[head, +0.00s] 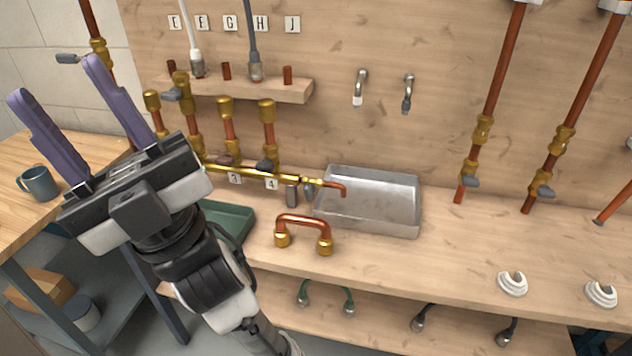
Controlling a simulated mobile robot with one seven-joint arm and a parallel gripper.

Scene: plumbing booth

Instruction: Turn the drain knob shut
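A brass manifold (255,173) runs along the bench and ends in a short copper spout (336,188) over the left end of a metal sink tray (372,218). A small grey knob (309,193) sits near the spout end; it appears to be the drain knob, but whether it is open or shut is too small to tell. My gripper (56,80) is raised at the left, with its two purple fingers wide apart and nothing between them. It is well to the left of the knob, not touching it, and partly hides the left of the manifold.
Valved brass stubs (228,110) rise behind the manifold. A copper U-pipe (304,224) stands in front of the sink, beside a green tray (230,222). A teal mug (39,183) is on the left table. The bench right of the sink has free room.

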